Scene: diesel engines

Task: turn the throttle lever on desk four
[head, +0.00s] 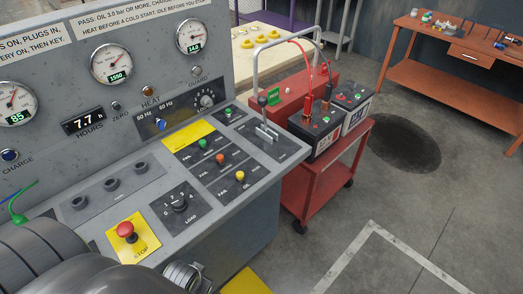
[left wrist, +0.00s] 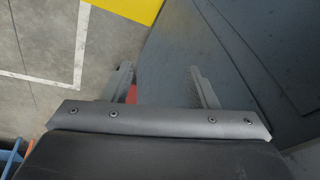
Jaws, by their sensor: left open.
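An upright lever with a black knob (head: 262,101) stands in a slotted plate (head: 286,146) at the far right end of the grey sloping control desk (head: 225,183). It looks like the throttle lever, but I cannot read its label or the desk's number. My left gripper (left wrist: 162,88) is open in the left wrist view, with nothing held between its fingers. That view shows floor and a dark blue-grey panel beyond the fingers, and no lever. In the head view, grey parts of my arm cover the lower left, and the fingers are not visible. My right gripper is in neither view.
A red stop button (head: 125,230), a load knob (head: 180,206) and several coloured buttons lie on the desk. A red trolley (head: 322,175) with black batteries (head: 318,131) stands close beyond the lever. An orange bench (head: 450,52) is farther back. Floor at right is clear.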

